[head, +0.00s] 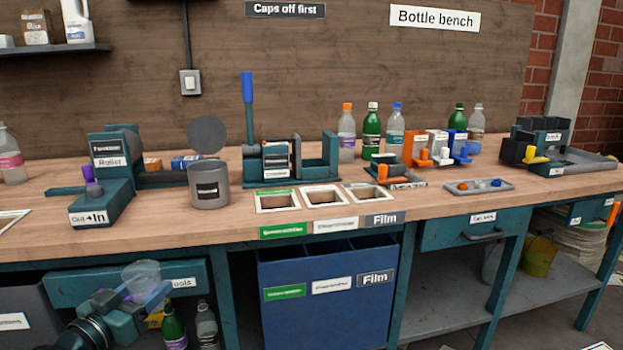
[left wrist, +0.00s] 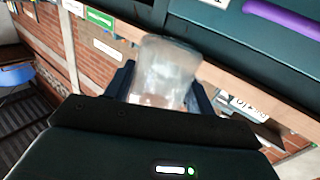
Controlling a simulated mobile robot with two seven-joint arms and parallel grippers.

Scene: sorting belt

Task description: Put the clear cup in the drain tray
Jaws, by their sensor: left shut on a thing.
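My left gripper (head: 138,302) is at the lower left of the head view, below the bench top and in front of the drawer labelled "Tools". It is shut on the clear cup (head: 143,274), a see-through cup held roughly upright. In the left wrist view the clear cup (left wrist: 162,72) sits between the two dark fingers. A dark grey tray with a black rack (head: 586,163) stands at the bench's right end; its label is too small to read, so I cannot tell whether it is the drain tray. My right gripper is not in view.
A teal roller machine (head: 106,205), a grey can with a raised lid (head: 209,190) and a teal lever press (head: 290,172) stand on the bench. Several bottles line the back. A small tray of caps (head: 478,187) lies near the front edge. A blue bin (head: 330,318) stands below.

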